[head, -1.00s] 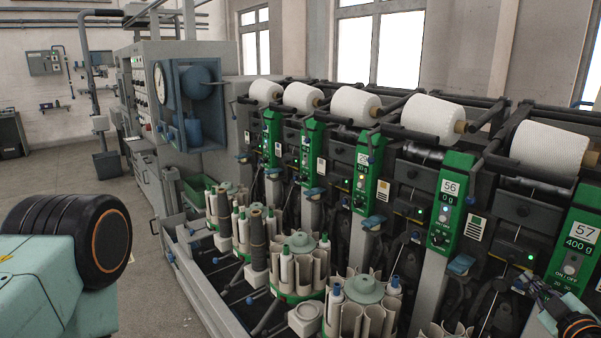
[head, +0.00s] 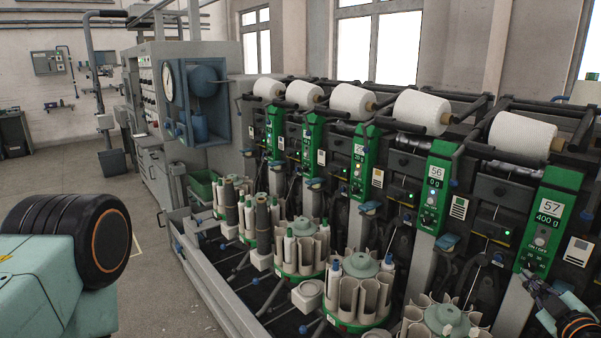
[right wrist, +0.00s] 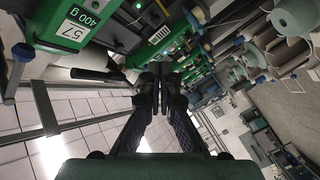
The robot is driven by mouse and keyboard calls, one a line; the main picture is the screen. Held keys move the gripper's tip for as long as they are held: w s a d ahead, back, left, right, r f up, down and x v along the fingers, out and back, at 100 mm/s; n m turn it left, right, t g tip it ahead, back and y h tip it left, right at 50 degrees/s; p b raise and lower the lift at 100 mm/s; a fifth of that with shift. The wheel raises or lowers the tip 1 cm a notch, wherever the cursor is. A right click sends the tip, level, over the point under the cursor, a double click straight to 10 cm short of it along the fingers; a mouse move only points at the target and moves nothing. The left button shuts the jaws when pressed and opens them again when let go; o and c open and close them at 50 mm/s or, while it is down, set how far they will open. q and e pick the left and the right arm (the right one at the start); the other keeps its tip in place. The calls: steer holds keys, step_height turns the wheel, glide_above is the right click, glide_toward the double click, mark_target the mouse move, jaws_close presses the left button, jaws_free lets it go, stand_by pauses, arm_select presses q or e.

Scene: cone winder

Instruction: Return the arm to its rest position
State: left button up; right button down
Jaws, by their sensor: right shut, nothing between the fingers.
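My right gripper (head: 531,281) is at the lower right of the head view, in front of the lower end of the green panel marked 57 (head: 548,214). In the right wrist view its two dark fingers (right wrist: 160,72) meet at the tips, shut with nothing between them. The panel marked 57 also shows there at the upper left (right wrist: 72,32). I cannot tell the exact gap between fingertips and panel; no contact is visible. My left gripper is not in view.
The winder (head: 410,165) runs along the right, with white yarn cones (head: 523,135) above and round bobbin magazines (head: 357,290) below. A blue unit with a dial (head: 196,100) stands at its far end. Open floor (head: 115,200) lies to the left.

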steer(key=s+a+f+m+g+y+b, duration=0.1)
steer(key=s+a+f+m+g+b, duration=0.3)
steer(key=s+a+f, duration=0.45)
steer(key=s+a+f+m+g+y+b, duration=0.15)
steer(key=s+a+f+m+g, duration=0.4)
steer(key=a+f, duration=0.55)
arm_select(q)
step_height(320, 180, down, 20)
steer(key=b, duration=1.4)
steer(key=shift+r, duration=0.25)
arm_select(e)
steer(key=s+a+f+g, duration=0.4)
steer(key=s+f, duration=0.6)
steer(key=s, duration=0.3)
steer(key=s+a+f+g, duration=0.3)
steer(key=s+f+g, duration=0.1)
steer(key=s+f, duration=0.7)
steer(key=shift+s+a+f, duration=0.2)
steer(key=shift+s+a, duration=0.15)
steer(key=shift+s, duration=0.75)
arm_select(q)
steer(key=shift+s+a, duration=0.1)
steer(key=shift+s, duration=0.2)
arm_select(e)
steer(key=shift+s+r+n+h, duration=0.15)
steer(key=shift+s+n+h, duration=0.1)
steer(key=shift+h, duration=0.1)
